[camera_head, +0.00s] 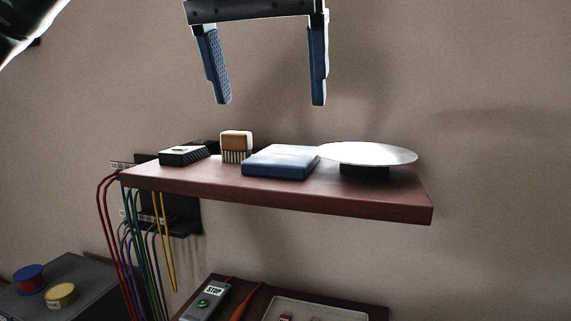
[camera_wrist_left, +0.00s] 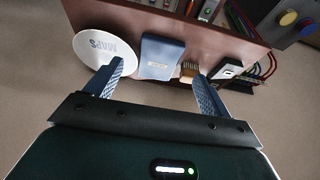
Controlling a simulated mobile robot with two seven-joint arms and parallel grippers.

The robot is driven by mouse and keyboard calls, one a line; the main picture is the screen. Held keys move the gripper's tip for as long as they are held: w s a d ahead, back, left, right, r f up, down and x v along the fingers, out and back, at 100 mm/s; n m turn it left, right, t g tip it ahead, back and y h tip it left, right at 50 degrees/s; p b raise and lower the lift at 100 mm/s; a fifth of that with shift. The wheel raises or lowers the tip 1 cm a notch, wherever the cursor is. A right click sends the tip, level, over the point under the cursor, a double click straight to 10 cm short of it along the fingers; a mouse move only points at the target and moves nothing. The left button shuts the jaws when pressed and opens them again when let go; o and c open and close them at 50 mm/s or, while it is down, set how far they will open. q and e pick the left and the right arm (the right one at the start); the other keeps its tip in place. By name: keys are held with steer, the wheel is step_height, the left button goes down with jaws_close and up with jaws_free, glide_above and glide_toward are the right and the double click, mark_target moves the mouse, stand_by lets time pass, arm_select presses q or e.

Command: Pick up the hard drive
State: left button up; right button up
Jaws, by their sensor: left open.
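A flat blue box with a small label, which looks like the hard drive (camera_head: 281,162), lies on the reddish-brown wall shelf (camera_head: 385,205) between a brush and a white disc. It also shows in the left wrist view (camera_wrist_left: 161,57), in line with the space between the fingers. My left gripper (camera_head: 270,103) is open and empty, fingers pointing down, above the shelf in the head view and apart from the box. In the left wrist view the gripper (camera_wrist_left: 158,78) has its fingertips on either side of the box's picture. My right gripper is not in view.
The white disc (camera_head: 367,153), marked MAPS, is close on the box's right. The wooden brush (camera_head: 236,146) and a small black device (camera_head: 184,156) are on its left. Coloured cables (camera_head: 128,235) hang at the shelf's left end. A lower surface holds a STOP-marked device (camera_head: 208,298).

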mark_target(276, 160)
arm_select(q)
steer(key=x, duration=0.8)
steer(key=shift+w+a+f, duration=0.15)
steer(key=shift+w+f, duration=0.05)
steer(key=shift+w, duration=0.05)
steer(key=shift+c, duration=0.5)
steer(key=c, duration=0.8)
